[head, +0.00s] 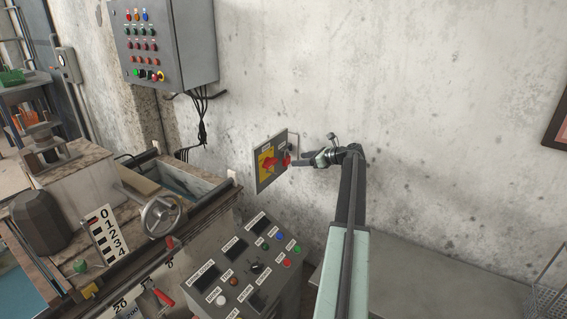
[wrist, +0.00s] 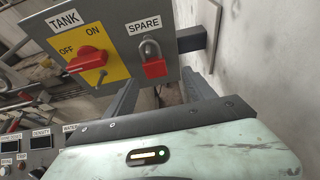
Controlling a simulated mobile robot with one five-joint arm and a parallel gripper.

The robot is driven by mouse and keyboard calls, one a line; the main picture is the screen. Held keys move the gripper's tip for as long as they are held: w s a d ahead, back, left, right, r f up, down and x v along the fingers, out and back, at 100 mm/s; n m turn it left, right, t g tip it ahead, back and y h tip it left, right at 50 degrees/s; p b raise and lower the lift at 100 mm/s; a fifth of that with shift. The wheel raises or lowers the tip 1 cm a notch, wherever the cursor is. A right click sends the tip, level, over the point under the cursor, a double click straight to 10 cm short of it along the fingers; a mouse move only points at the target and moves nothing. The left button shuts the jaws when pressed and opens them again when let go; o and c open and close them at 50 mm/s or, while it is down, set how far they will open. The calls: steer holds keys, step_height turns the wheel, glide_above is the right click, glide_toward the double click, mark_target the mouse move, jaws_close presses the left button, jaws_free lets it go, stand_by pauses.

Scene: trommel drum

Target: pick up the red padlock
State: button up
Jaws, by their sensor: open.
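The red padlock (wrist: 155,68) hangs by its grey shackle on the grey panel (wrist: 110,88), under the SPARE label, in the wrist view. In the head view the padlock (head: 287,161) is small at the panel's right side, close to my gripper (head: 301,162). In the wrist view my gripper (wrist: 162,82) is open, with one finger on each side of the padlock's line and a gap between them. The padlock appears beyond or level with the fingertips; I cannot tell the exact depth. No contact is visible.
A red rotary switch (wrist: 88,61) on a yellow plate, marked TANK, sits left of the padlock. A grey bracket (wrist: 192,38) joins the panel to the concrete wall (head: 430,120). A control console (head: 245,270) stands below. A machine with a handwheel (head: 161,215) is at left.

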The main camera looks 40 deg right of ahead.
mark_target(289, 162)
steer(key=x, duration=0.1)
steer(key=b+x, duration=0.1)
steer(key=x, duration=0.1)
steer(key=b+x, duration=0.1)
steer(key=x, duration=0.1)
steer(key=shift+s+a+f, duration=0.2)
steer(key=shift+a+f, duration=0.05)
steer(key=shift+a, duration=0.15)
steer(key=shift+w, duration=0.25)
steer(key=shift+c, duration=0.3)
jaws_close()
